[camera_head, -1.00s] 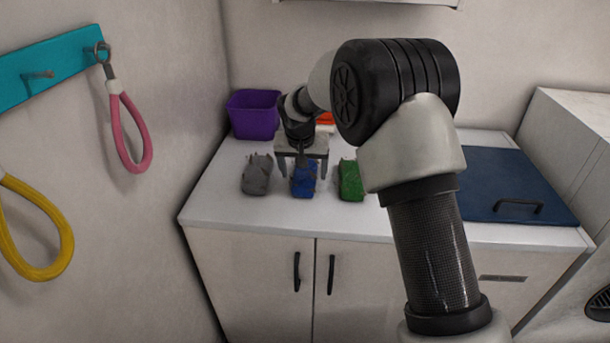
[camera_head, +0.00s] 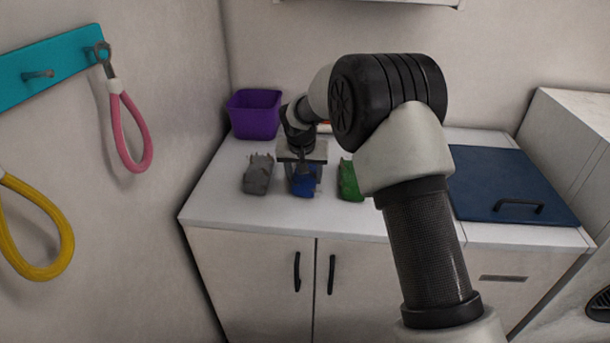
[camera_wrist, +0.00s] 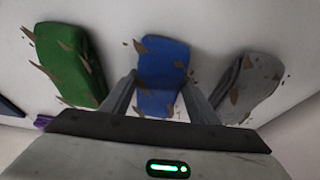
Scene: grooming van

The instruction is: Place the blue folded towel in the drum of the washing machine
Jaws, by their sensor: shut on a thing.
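The blue folded towel (camera_head: 304,187) lies on the white counter between a grey and a green towel. In the wrist view the blue towel (camera_wrist: 163,68) has brown flecks on it and sits between my two fingers. My gripper (camera_head: 303,178) points down over it and is shut on its sides; the wrist view shows a finger on each side (camera_wrist: 158,98). The towel still appears to be at counter level. The washing machine's drum is not clearly seen; a dark round grille-like part (camera_head: 599,303) shows at the right edge.
The grey towel (camera_head: 258,174) and green towel (camera_head: 349,181) lie close on either side. A purple bin (camera_head: 254,115) stands behind at the left. A dark blue lid with a handle (camera_head: 505,185) covers the counter's right part. Leads hang on the left wall.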

